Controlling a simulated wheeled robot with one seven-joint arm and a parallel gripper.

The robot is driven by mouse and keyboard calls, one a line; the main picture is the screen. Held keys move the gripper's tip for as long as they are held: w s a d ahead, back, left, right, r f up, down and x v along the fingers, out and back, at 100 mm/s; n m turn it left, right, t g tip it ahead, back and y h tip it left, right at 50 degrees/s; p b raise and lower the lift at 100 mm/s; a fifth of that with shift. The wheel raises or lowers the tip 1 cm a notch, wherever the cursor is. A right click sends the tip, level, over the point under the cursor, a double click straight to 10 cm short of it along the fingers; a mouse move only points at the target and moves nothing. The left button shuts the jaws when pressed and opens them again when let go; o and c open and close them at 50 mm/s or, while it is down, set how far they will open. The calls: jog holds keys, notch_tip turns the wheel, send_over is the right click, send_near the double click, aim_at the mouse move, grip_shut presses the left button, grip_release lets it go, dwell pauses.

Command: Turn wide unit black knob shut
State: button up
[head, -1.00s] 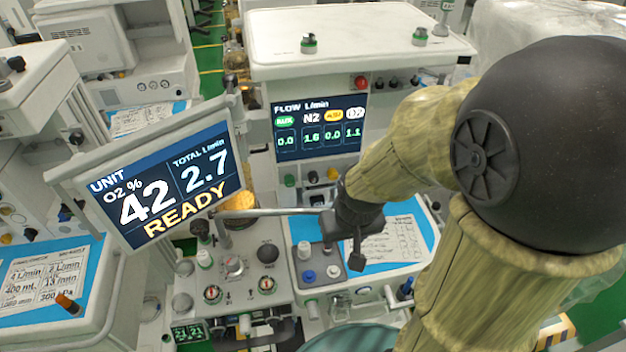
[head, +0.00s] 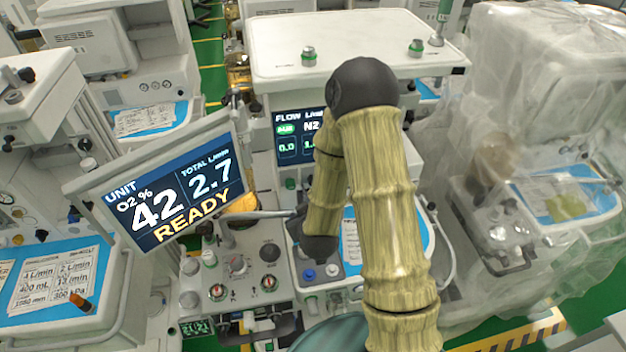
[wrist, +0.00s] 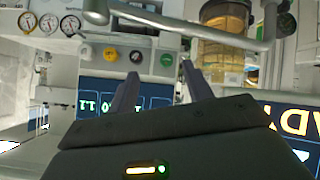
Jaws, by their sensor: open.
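In the wrist view, which is upside down, the black knob (wrist: 137,57) sits in a row between a yellow knob (wrist: 110,53) and a green knob (wrist: 166,60) on the wide unit's white panel. Its turned position is too small to tell. My gripper (wrist: 160,73) is open and empty. Its two fingers point toward this row, and the black and green knobs appear near the fingertips. I cannot tell any contact. In the head view my arm covers the gripper and the black knob; the flow screen (head: 287,148) is partly visible.
The tilted unit display (head: 178,188) reads READY and stands left of my arm. A metal rail (wrist: 200,38) crosses the wrist view beyond the knobs, near an amber canister (wrist: 222,45) and gauges (wrist: 70,24). A plastic-covered machine (head: 530,130) stands at right.

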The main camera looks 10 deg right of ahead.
jog(key=shift+s+d+n+t+h+p, duration=0.3)
jog(key=shift+s+t+h+p, duration=0.3)
jog(key=shift+t+h, duration=0.25)
jog(key=shift+s+d+n+t+h+p, duration=0.25)
jog(key=shift+s+t+h+p, duration=0.1)
jog(key=shift+t+h+p, duration=0.4)
jog(key=shift+w+f+b, duration=0.1)
jog(key=shift+f+b, duration=0.05)
jog(key=shift+b, duration=0.2)
jog(key=b+x, duration=0.2)
jog(key=b, duration=0.6)
jog(key=shift+w+d+f, duration=0.1)
jog(key=shift+w+f, duration=0.15)
jog(key=shift+w, duration=0.1)
jog(key=p+x, duration=0.5)
jog(key=x, duration=0.9)
jog(key=shift+w+r, duration=0.25)
jog(key=shift+w, duration=0.05)
jog(key=shift+c, duration=0.4)
